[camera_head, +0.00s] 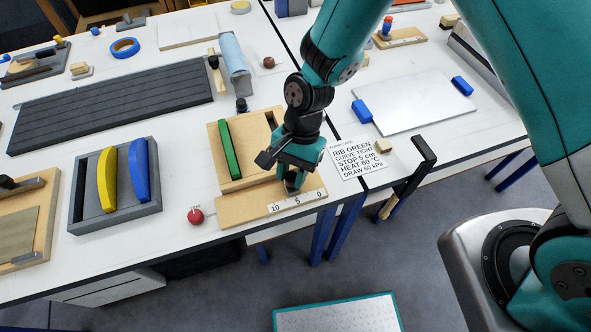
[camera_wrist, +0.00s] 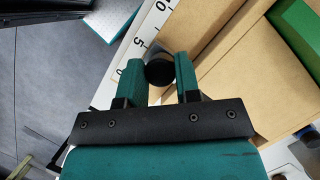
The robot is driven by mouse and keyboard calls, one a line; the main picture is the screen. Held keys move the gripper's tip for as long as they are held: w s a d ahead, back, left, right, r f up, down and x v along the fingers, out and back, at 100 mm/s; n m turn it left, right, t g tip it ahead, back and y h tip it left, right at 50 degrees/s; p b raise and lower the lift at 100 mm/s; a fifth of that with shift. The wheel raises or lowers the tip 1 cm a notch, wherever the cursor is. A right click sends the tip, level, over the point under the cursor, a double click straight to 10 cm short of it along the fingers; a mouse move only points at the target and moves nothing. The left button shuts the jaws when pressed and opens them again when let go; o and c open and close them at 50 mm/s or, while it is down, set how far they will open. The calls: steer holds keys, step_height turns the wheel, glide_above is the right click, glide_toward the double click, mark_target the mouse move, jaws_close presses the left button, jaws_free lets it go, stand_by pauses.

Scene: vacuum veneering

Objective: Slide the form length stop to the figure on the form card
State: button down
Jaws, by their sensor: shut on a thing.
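The form board (camera_head: 240,208) is a light wooden block at the table's front edge, with a green rib (camera_head: 229,150) standing in it. A white scale (camera_head: 278,206) marked 10, 5 and 0 runs along its front. The form length stop shows in the wrist view as a dark round knob (camera_wrist: 160,72). My gripper (camera_head: 292,180) is shut on this knob, one finger on each side. The knob stands beside the scale near the 5; its exact reading cannot be told. The form card (camera_head: 358,158) reads RIB GREEN, CURVE TIGHT, STOP 5 cm, HEAT 60 °C, DRAW 60 kPa.
A grey tray (camera_head: 115,217) with a yellow rib (camera_head: 107,180) and a blue rib (camera_head: 139,170) stands left. A red ball-like knob (camera_head: 196,216) lies between tray and board. A black clamp (camera_head: 416,170) sits at the table edge right of the card. The green rib also shows in the wrist view (camera_wrist: 298,28).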

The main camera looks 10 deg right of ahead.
steer(key=c, duration=0.8)
jaws_free()
steer(key=shift+w+r, duration=0.1)
steer(key=b+v, duration=0.3)
steer(key=v, duration=1.4)
steer(key=shift+r, duration=0.15)
steer(key=s+d+r+n+t, duration=0.1)
steer(key=s+d+r+n, duration=0.1)
steer(key=s+n, duration=0.2)
steer(key=s+d+r+n+t+y, duration=0.1)
steer(key=s+d+r+n, duration=0.1)
steer(key=s+n, duration=0.3)
steer(key=s+d+r+n+t, duration=0.1)
steer(key=s+d+r+n, duration=0.2)
steer(key=s, duration=0.4)
steer(key=shift+s+r+n+t+y+b, duration=0.15)
steer(key=shift+r+n+t+y+b, duration=0.2)
steer(key=shift+r+n, duration=0.5)
